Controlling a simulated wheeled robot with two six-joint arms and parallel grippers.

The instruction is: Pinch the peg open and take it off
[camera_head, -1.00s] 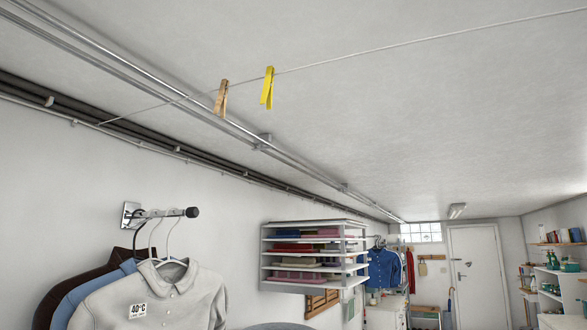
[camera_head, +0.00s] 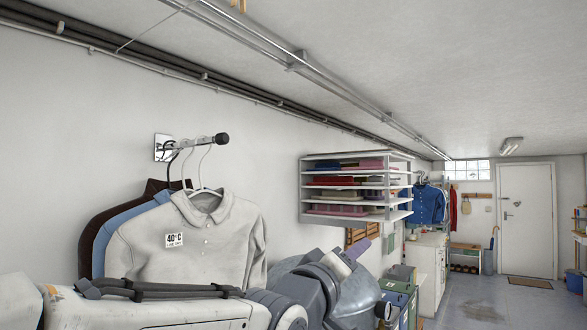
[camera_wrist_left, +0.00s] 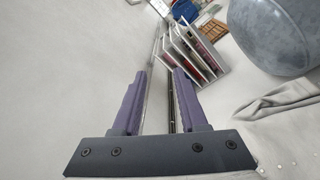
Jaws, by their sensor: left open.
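Only the lower ends of the wooden peg (camera_head: 238,4) show at the top edge of the head view; the rest is cut off. The yellow peg is out of view. My left arm comes in low from the left in the head view. My left gripper (camera_head: 349,255), with purple fingers, is far below the peg and to its right. In the left wrist view the gripper (camera_wrist_left: 159,72) is open, with nothing between its fingers. My right gripper is in neither view.
Shirts (camera_head: 188,238) hang from a wall rail (camera_head: 190,145) behind my left arm. A wall shelf (camera_head: 403,178) with folded cloth is beyond the gripper. Pipes (camera_head: 299,60) run along the ceiling. A thin line (camera_head: 150,34) crosses at upper left.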

